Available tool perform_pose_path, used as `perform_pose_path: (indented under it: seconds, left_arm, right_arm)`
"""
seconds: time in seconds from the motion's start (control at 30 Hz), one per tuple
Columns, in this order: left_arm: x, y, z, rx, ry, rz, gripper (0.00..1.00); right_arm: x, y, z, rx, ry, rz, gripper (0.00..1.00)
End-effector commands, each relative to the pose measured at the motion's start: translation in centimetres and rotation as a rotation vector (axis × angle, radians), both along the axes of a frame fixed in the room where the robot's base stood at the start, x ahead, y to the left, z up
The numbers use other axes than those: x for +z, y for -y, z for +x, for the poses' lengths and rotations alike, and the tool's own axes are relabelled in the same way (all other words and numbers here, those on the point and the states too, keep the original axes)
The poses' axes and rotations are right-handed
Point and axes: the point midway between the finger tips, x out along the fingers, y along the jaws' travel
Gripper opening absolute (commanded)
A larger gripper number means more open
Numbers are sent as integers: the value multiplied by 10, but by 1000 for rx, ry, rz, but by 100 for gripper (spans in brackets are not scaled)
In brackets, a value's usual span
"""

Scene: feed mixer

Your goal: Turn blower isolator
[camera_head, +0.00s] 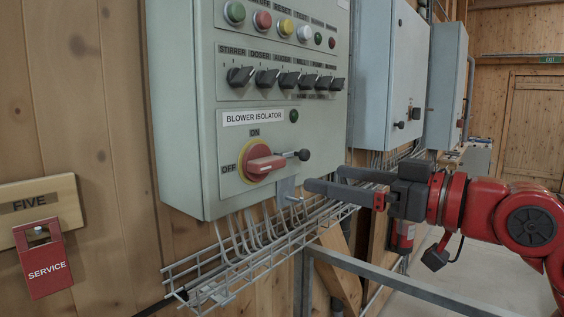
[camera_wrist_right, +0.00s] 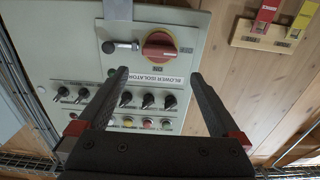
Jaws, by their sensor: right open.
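The blower isolator (camera_head: 262,167) is a red handle on a yellow disc, low on the grey control panel (camera_head: 207,150). Its handle lies roughly level, with OFF to its left and ON above. A rod with a black knob (camera_head: 303,155) sticks out to the right. The isolator also shows upside down in the wrist view (camera_wrist_right: 158,47), with the knob (camera_wrist_right: 108,47) to its left. My right gripper (camera_head: 324,179) is open and empty, to the right of and slightly below the isolator, apart from the knob. Its fingers (camera_wrist_right: 156,75) point toward the panel. My left gripper is not visible.
A metal bracket (camera_head: 287,190) hangs under the isolator. A wire cable tray (camera_head: 250,255) runs below the panel. Several black selector switches (camera_head: 266,78) sit above. A red SERVICE tag (camera_head: 46,268) hangs on a wooden FIVE board (camera_head: 62,198) at left.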

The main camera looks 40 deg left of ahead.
Motion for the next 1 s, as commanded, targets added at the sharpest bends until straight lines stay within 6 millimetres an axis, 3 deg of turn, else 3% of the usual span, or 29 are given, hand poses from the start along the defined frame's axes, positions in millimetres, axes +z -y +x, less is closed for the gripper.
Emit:
perform_pose_path:
  seconds: [0.2,0.43,0.6,0.9,1.0]
  left_arm:
    - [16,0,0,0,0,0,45]
    - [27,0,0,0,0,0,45]
    - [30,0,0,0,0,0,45]
    - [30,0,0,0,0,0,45]
    - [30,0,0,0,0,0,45]
  right_arm:
    - [4,-54,2,5,-1,2,100]
    - [3,-96,7,2,-2,1,100]
    - [2,-110,9,0,0,3,100]
    - [1,-113,10,-2,0,4,100]
    - [1,-112,10,-2,0,4,86]
